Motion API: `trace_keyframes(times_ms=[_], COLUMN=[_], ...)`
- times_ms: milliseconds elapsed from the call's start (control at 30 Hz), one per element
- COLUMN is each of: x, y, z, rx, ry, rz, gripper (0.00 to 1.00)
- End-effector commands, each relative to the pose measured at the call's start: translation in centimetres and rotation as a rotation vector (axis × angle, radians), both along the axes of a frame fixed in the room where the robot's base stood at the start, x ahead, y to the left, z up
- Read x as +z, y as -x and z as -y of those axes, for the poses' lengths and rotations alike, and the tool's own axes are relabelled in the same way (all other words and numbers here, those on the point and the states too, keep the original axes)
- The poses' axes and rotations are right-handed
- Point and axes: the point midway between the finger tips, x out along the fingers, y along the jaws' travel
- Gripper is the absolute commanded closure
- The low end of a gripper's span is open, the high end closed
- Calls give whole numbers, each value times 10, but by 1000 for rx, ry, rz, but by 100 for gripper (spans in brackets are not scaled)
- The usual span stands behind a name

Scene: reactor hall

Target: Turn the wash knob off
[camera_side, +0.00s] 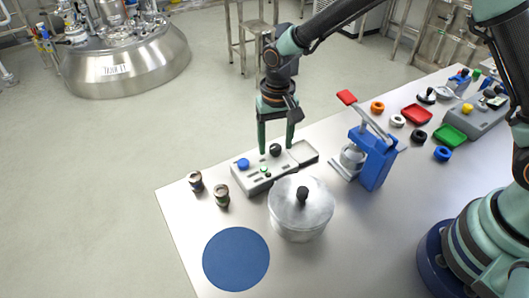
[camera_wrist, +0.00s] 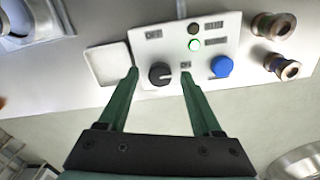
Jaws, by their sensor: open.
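The control panel (camera_side: 262,180) is a pale box on the table, and it fills the upper middle of the wrist view (camera_wrist: 215,82). A black knob (camera_side: 275,150) sits on it, near its right end in the side view. In the wrist view the black knob (camera_wrist: 160,74) has a light pointer mark aimed roughly toward a small "ON" label; an "OFF" label lies above it. My gripper (camera_side: 276,151) is open over the panel. In the wrist view its green fingertips (camera_wrist: 160,73) lie on either side of the black knob, apart from it. I cannot tell whether they reach its height.
A blue knob (camera_wrist: 221,66) and a green button (camera_wrist: 194,44) share the panel. A pale tray (camera_side: 304,152) adjoins it. A lidded pot (camera_side: 301,215), two small cans (camera_side: 221,196) and a blue press (camera_side: 372,160) stand nearby. A blue round mat (camera_side: 236,260) lies at front.

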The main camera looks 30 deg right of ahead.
Motion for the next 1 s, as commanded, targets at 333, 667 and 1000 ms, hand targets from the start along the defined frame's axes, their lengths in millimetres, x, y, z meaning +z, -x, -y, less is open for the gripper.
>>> trace_keyframes(times_ms=[333, 667, 1000], x=[-1, -1, 0], y=[0, 0, 0], z=[0, 0, 0], rx=[0, 9, 154], ry=[0, 0, 0], rz=[0, 0, -1], gripper=[64, 100, 100])
